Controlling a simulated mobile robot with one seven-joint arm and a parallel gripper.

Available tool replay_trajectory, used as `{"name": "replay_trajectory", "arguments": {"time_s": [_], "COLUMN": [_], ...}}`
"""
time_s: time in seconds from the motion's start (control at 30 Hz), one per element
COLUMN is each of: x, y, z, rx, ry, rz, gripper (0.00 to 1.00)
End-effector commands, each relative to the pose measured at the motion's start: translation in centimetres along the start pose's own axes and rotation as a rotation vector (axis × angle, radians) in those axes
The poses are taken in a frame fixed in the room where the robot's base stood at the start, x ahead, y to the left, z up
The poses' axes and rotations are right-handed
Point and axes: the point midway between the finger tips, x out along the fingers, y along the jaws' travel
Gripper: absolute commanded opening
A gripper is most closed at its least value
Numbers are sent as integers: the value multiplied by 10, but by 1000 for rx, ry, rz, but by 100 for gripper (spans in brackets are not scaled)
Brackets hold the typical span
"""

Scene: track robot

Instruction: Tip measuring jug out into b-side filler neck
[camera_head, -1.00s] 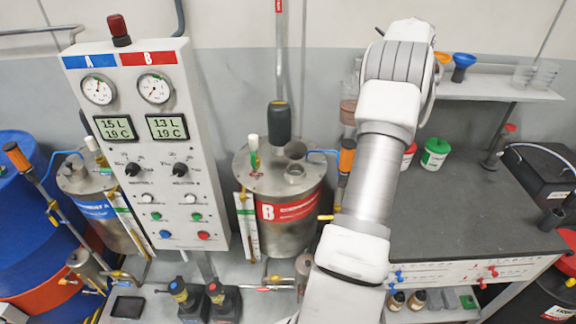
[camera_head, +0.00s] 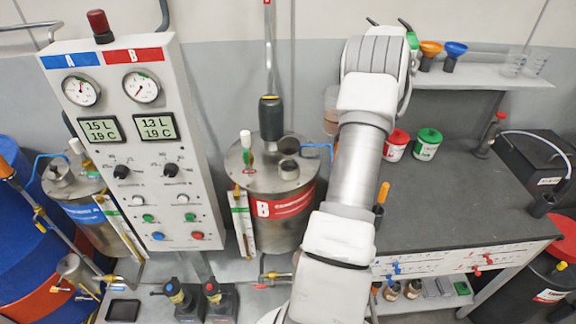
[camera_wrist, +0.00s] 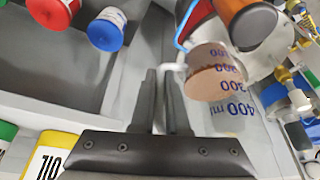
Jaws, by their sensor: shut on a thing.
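The measuring jug (camera_wrist: 213,75) is clear, with blue volume marks and a pinkish-brown liquid inside. My gripper (camera_wrist: 163,75) is shut on its handle in the wrist view. In the head view the jug (camera_head: 331,108) shows beside my arm, partly hidden by it, held in the air behind and right of tank B. It looks about upright there. The jug is apart from the neck. The gripper itself is hidden by my arm in the head view.
A dark motor (camera_head: 271,118) stands upright on tank B's lid, beside the neck. The control panel (camera_head: 125,150) rises at the left. The dark bench (camera_head: 470,200) at the right bears red and green-lidded tubs (camera_head: 427,145). A shelf above holds funnels (camera_head: 455,52).

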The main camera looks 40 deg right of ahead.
Motion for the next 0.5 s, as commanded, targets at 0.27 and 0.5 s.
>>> {"name": "replay_trajectory", "arguments": {"time_s": [0.27, 0.5], "x": [-2, -5], "y": [0, -5], "z": [-1, -3], "rx": [-4, -31], "ry": [1, -12], "rz": [7, 68], "gripper": [0, 0]}}
